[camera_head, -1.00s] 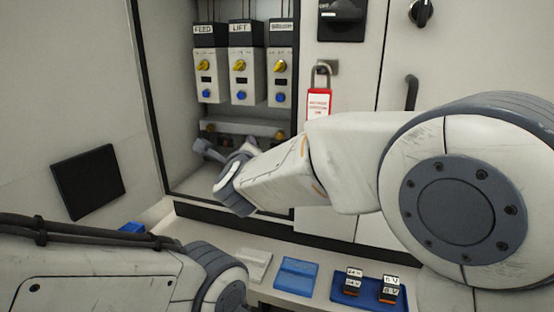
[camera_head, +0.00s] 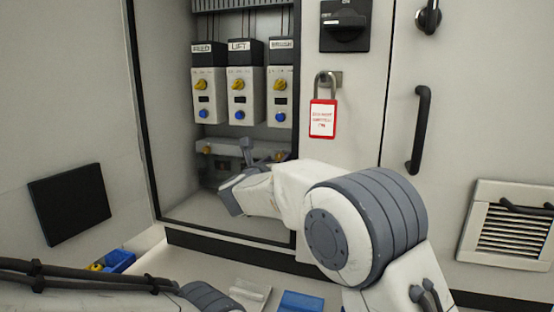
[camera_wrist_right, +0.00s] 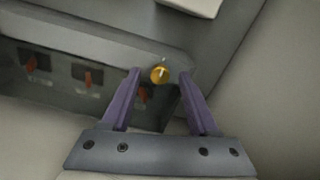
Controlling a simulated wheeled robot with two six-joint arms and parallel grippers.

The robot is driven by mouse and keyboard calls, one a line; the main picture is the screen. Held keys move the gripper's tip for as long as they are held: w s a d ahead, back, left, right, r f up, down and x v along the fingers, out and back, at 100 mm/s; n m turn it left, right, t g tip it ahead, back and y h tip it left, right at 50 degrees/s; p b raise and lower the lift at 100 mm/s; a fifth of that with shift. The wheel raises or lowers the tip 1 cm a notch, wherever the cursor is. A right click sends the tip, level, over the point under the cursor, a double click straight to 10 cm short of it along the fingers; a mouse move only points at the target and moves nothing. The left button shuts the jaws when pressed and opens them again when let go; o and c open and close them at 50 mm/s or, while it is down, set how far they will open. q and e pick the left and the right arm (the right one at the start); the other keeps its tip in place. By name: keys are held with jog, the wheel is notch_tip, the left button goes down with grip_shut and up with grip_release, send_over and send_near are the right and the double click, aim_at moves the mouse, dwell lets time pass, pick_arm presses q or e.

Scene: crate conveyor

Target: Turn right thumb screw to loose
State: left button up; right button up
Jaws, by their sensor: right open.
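The right thumb screw (camera_wrist_right: 160,73) is a small brass-yellow knob at one end of a grey bar in the right wrist view. My right gripper (camera_wrist_right: 160,80) is open, its two purple-grey fingers on either side of the screw with a visible gap to each. Whether the tips reach past its head is unclear. In the head view my right gripper (camera_head: 261,150) is inside the cabinet, at the right part of the bar (camera_head: 228,147). The left thumb screw (camera_head: 206,150) shows at the bar's left end. My left arm crosses the bottom left; its gripper is out of view.
Several breaker modules (camera_head: 243,95) with yellow knobs and blue buttons hang above the bar. A red tag padlock (camera_head: 323,118) hangs right of the opening. The cabinet's right frame edge is close to my right arm. A blue bin (camera_head: 120,261) stands lower left.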

jog(key=shift+w+d, duration=0.1)
jog(key=shift+w, duration=0.3)
grip_shut()
